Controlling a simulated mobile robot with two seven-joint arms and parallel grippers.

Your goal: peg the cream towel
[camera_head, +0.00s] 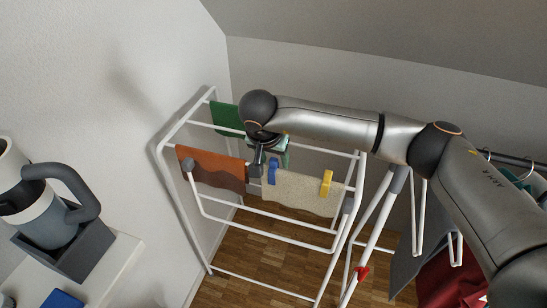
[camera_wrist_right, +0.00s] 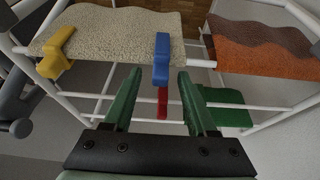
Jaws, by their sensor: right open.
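The cream towel (camera_head: 296,195) hangs over a front rail of the white drying rack. It also shows in the right wrist view (camera_wrist_right: 110,30). A yellow peg (camera_head: 326,183) sits on the rail at its right part. A blue peg (camera_head: 272,172) stands on the rail at its left edge; the wrist view shows this blue peg (camera_wrist_right: 162,50) upright over the towel's edge. My right gripper (camera_wrist_right: 160,76) is open, its green fingers on either side of the blue peg's line and apart from it. In the head view the right gripper (camera_head: 264,152) is partly hidden by its wrist. My left gripper is not in view.
An orange-brown towel (camera_head: 212,170) hangs left of the cream one. A green towel (camera_head: 226,118) hangs behind. A red piece (camera_wrist_right: 163,103) shows between my fingers. The white rack (camera_head: 160,145) stands by the wall. Dark red cloth (camera_head: 450,285) is at lower right.

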